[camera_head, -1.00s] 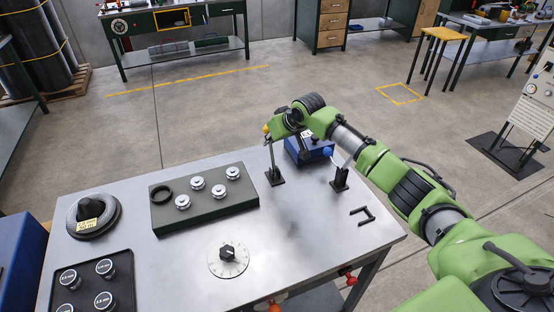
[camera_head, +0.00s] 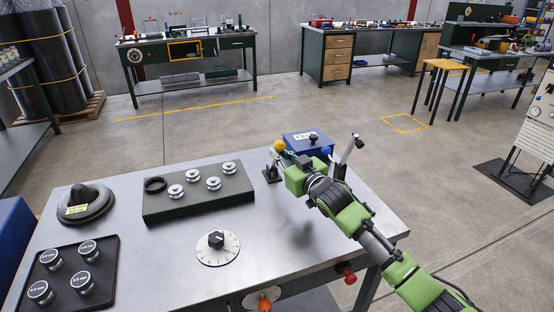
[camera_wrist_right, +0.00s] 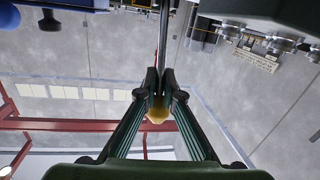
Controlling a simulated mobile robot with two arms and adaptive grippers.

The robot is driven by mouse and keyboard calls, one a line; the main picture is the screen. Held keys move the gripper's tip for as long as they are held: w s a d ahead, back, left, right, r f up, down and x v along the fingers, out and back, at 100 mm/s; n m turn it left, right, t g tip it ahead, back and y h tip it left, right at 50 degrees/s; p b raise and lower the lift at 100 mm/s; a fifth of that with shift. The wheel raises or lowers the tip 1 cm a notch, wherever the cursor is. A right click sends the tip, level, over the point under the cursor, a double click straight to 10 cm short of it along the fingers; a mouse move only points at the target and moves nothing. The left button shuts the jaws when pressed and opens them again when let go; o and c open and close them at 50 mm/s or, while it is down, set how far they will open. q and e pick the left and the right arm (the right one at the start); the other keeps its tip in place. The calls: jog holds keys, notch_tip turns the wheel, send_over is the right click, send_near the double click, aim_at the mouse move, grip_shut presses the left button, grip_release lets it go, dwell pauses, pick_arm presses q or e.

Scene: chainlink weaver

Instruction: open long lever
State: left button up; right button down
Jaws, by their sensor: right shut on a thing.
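The long lever with a yellow knob (camera_head: 280,146) stands near the back right of the metal table (camera_head: 300,240). My right gripper (camera_wrist_right: 159,80) is shut on this lever. In the right wrist view, its fingers close around the yellow knob (camera_wrist_right: 158,112) and the thin rod (camera_wrist_right: 164,30) runs up from between them. My left gripper is not in view.
A blue box (camera_head: 307,143) stands right behind the levers. A dark green block with metal knobs (camera_head: 198,193) is left of them. A dial (camera_head: 217,248) is on the table front, and a red button (camera_head: 349,276) is on the front edge.

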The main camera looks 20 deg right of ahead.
jog(key=shift+s+r+t+b, duration=0.25)
jog(key=shift+r+t+b, duration=0.15)
jog(key=shift+t+b, duration=0.1)
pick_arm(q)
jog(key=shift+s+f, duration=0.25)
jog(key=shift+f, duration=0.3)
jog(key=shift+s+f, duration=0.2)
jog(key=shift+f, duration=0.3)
pick_arm(e)
jog(key=shift+s, duration=0.15)
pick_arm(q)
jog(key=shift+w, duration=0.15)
pick_arm(e)
jog(key=shift+r, duration=0.1)
jog(key=c, duration=2.1)
grip_release()
jog(key=shift+o, duration=1)
jog(key=shift+s, duration=0.1)
jog(key=shift+s+a, duration=0.1)
jog(key=shift+s, duration=0.05)
jog(key=s+d, duration=0.1)
jog(key=s, duration=1.1)
jog(key=shift+d+f, duration=0.15)
jog(key=shift+f, duration=0.3)
